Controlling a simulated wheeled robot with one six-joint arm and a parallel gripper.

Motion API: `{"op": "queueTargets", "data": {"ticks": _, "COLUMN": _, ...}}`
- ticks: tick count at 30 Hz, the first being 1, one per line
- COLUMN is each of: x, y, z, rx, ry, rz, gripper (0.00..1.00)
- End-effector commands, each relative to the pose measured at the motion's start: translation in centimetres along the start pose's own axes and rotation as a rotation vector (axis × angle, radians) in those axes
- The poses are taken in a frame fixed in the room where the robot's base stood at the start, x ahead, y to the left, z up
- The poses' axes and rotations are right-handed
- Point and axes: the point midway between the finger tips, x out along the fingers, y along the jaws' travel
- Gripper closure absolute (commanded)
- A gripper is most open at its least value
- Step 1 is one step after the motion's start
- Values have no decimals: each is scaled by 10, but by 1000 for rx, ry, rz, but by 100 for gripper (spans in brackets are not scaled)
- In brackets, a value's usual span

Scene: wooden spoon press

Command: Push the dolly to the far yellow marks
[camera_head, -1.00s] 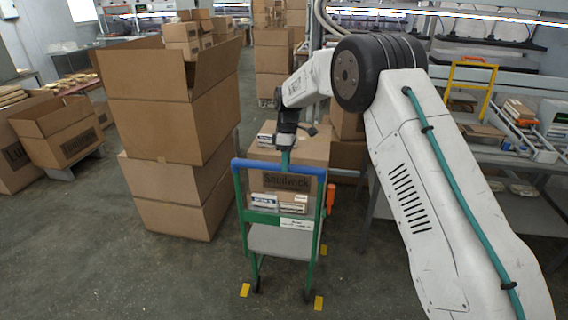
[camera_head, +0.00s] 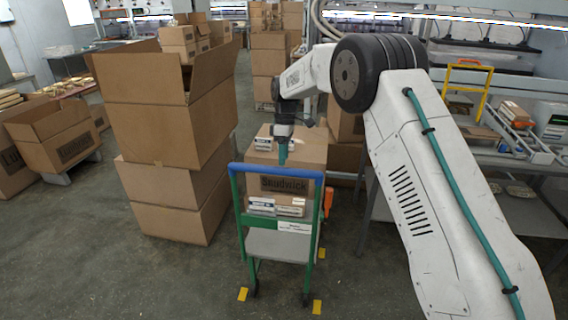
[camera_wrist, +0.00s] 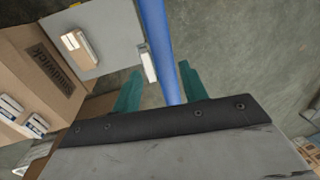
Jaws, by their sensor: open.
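The dolly has a blue handle bar (camera_head: 276,171), a green frame (camera_head: 241,225) and a grey panel (camera_head: 276,246). It stands upright on the floor, a cardboard box (camera_head: 290,184) with dark lettering behind its handle. My gripper (camera_head: 282,160) is pointing down just behind the handle. In the wrist view its open teal fingers (camera_wrist: 158,76) lie on both sides of the blue bar (camera_wrist: 158,40); contact cannot be told. Yellow floor marks show by the near wheels, one at left (camera_head: 242,294) and one at right (camera_head: 317,307). Another yellow mark (camera_head: 321,253) shows farther back, right of the dolly.
Tall stacked cartons (camera_head: 170,110) stand close on the dolly's left. A shelf bench (camera_head: 500,160) with goods stands at the right. More stacked cartons (camera_head: 270,55) stand behind. The floor (camera_head: 110,260) at front left is clear.

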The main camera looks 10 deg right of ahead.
Motion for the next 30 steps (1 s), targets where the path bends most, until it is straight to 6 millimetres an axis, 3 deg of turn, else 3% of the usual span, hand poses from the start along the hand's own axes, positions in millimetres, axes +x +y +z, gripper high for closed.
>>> {"op": "queueTargets", "data": {"ticks": 6, "x": -33, "y": 1, "z": 0, "rx": 1, "ry": 1, "rz": 3, "gripper": 57}}
{"op": "queueTargets", "data": {"ticks": 12, "x": -42, "y": 1, "z": 1, "rx": 1, "ry": 1, "rz": 1, "gripper": 57}}
{"op": "queueTargets", "data": {"ticks": 20, "x": -42, "y": 1, "z": 1, "rx": 8, "ry": 1, "rz": 1, "gripper": 57}}
{"op": "queueTargets", "data": {"ticks": 25, "x": -37, "y": 1, "z": 2, "rx": 117, "ry": -2, "rz": 1, "gripper": 57}}
{"op": "queueTargets", "data": {"ticks": 27, "x": -15, "y": -8, "z": 10, "rx": 204, "ry": -29, "rz": -30, "gripper": 57}}
{"op": "queueTargets", "data": {"ticks": 30, "x": -11, "y": -33, "z": 27, "rx": 336, "ry": -58, "rz": -50, "gripper": 57}}
